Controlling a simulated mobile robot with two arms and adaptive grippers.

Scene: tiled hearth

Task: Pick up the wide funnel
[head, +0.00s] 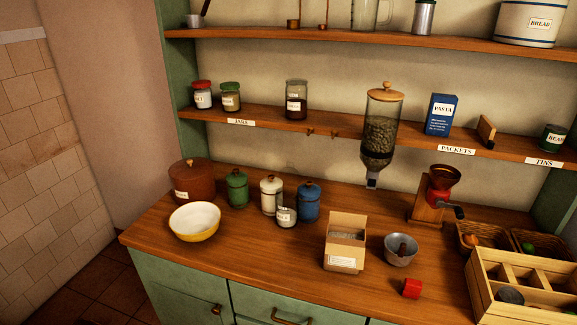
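A grey metal, round, wide-mouthed vessel (400,254) stands on the wooden counter right of the open cardboard box. It tapers downward and a dark brown piece shows inside its mouth. It is the most funnel-like thing in view, but I cannot tell for sure that it is the wide funnel. Neither of my grippers is in view, and nothing is seen touching the vessel.
The open cardboard box (345,251) stands left of the vessel, a small red object (411,288) in front. A hand grinder (434,196) and wooden crate (487,304) are to the right. A dispenser (380,135) hangs behind. The counter's front left (255,262) is clear.

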